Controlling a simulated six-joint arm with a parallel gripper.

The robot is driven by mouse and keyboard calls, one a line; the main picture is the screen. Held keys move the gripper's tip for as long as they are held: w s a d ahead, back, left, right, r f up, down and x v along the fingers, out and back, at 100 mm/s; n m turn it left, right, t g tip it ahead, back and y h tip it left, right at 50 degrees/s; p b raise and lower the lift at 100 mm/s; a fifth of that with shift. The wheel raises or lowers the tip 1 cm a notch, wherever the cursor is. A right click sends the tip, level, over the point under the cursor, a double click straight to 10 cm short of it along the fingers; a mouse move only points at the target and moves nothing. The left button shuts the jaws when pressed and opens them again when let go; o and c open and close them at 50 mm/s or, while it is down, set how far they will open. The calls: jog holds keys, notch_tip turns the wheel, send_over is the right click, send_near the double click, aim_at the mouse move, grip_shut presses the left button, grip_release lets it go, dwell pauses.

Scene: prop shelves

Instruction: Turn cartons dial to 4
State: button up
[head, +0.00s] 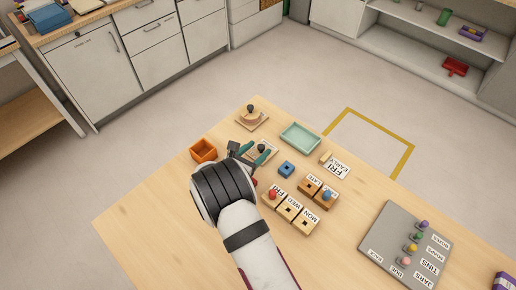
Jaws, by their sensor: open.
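My gripper (252,154) is open, with teal fingertips spread, over the wooden table. Just beyond it is a pale square plate (266,144) with a dark knob (262,149), partly hidden by my gripper; I cannot tell whether the fingers touch the knob. A second wooden plate (240,120) with a round tan dial (251,116) and a dark knob on top stands farther back. Any numbers or names on either plate are too small to read, so I cannot tell which is the cartons dial or where it points.
An orange box (203,150) stands left of my gripper, and a mint tray (300,136) and blue block (286,169) to the right. Labelled wooden blocks (289,211) and a grey peg board (377,245) lie nearer right. The table's left front is clear.

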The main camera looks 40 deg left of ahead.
jog(key=shift+w+f, duration=0.15)
jog(key=shift+w, duration=0.25)
grip_shut()
jog(key=shift+a, duration=0.1)
jog(key=shift+a+m+h, duration=0.1)
jog(key=shift+m+h, duration=0.4)
jog(key=shift+h, duration=0.1)
jog(key=shift+a+m+h, duration=0.1)
jog(key=shift+m+h, duration=0.9)
jog(key=shift+h, duration=0.1)
grip_release()
